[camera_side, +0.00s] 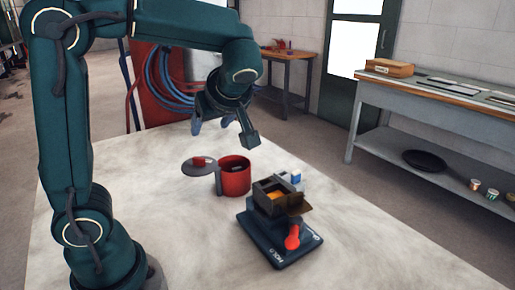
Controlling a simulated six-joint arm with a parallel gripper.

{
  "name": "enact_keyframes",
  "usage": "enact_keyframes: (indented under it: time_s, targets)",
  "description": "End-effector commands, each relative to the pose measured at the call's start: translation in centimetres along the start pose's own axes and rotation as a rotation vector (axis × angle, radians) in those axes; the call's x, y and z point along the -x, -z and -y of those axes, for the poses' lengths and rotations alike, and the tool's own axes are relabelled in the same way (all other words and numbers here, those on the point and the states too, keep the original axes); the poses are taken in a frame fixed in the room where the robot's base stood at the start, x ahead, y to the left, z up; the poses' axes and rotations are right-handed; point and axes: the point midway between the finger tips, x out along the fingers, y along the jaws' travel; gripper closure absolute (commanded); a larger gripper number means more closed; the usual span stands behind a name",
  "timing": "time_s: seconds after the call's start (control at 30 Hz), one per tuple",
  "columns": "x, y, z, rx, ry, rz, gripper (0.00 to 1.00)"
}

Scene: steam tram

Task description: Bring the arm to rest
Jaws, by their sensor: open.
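My gripper (222,136) hangs above the table, at the end of my green arm, with its fingers apart and nothing between them. It is above and behind the red pot (234,177), not touching it. A dark box (268,194) with an orange glow inside sits on a dark blue base (270,244) at the table's middle right. A red-knobbed handle (292,238) stands on that base.
The pot's dark lid (199,168) with a red knob is beside it on the left. A small blue and white object (295,177) is behind the box. The light tabletop (180,240) is clear at the front left. A workbench (440,90) stands at the right.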

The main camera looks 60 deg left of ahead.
Motion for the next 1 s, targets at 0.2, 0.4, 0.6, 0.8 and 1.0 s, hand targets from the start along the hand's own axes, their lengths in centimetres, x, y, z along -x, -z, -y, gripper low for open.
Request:
enact_keyframes:
  time_s: [0.2,0.4,0.6,0.8,1.0]
  targets:
    - [2.4,-3.0,4.2,-0.242,-0.15,0.221,0.34]
    - [4.9,-7.4,7.0,-0.546,-0.401,0.365,0.34]
    - [7.1,-11.8,8.1,-0.866,-0.689,0.392,0.34]
    - [8.1,-13.9,7.8,-1.105,-0.845,0.357,0.34]
    - [8.3,-13.8,7.5,-1.189,-0.884,0.308,0.34]
